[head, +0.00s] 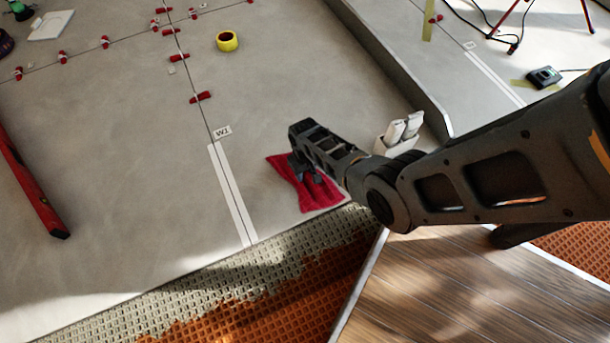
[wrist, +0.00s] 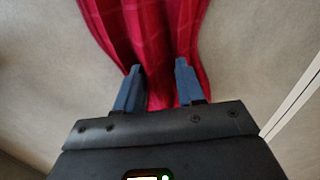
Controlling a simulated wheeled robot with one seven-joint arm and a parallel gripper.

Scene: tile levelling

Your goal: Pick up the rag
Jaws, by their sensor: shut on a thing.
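The red rag (head: 314,192) lies on the grey tiles near their front edge, to the right of the white strip marked W1. My gripper (head: 305,174) reaches down onto the rag from above and hides part of it. In the wrist view the rag (wrist: 155,30) is bunched into folds that run between and beyond the fingers of my gripper (wrist: 160,80). The fingers are shut on these folds. The outer parts of the rag appear to rest on the tile; I cannot tell whether any of it is lifted.
A white holder (head: 398,135) with upright white items stands just right of my gripper. Wooden planks (head: 450,290) and an orange mat (head: 270,300) are in front.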

